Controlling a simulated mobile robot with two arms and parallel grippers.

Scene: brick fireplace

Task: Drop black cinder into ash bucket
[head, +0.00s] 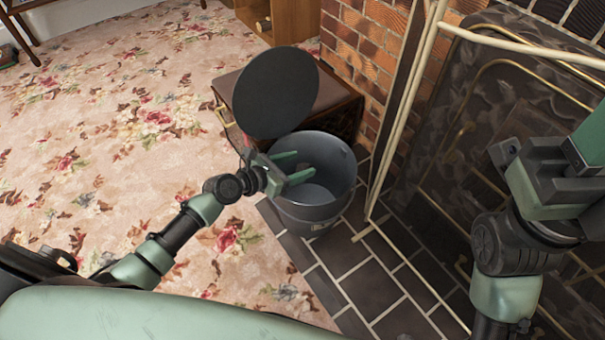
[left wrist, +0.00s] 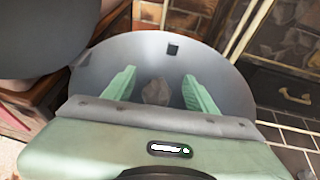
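The grey metal ash bucket (head: 330,160) stands on the dark tiled hearth, with its round dark lid (head: 275,92) raised at its back left. My left gripper (head: 298,167) is over the bucket's mouth with its two green fingers spread apart. In the left wrist view, the open fingers (left wrist: 160,90) point into the bucket (left wrist: 235,85). A dark grey-brown lump, likely the cinder (left wrist: 155,92), shows between the fingers with gaps on both sides, apparently lower inside the bucket. I cannot make it out in the head view. My right gripper (head: 560,175) is at the right; its fingertips are not clear.
A wooden box with a brown padded top (head: 335,92) stands right behind the bucket. A brass-framed fire screen (head: 480,130) stands to the right, before the brick fireplace (head: 365,45). Floral carpet (head: 90,130) lies open to the left. Tiled hearth (head: 375,280) is clear in front.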

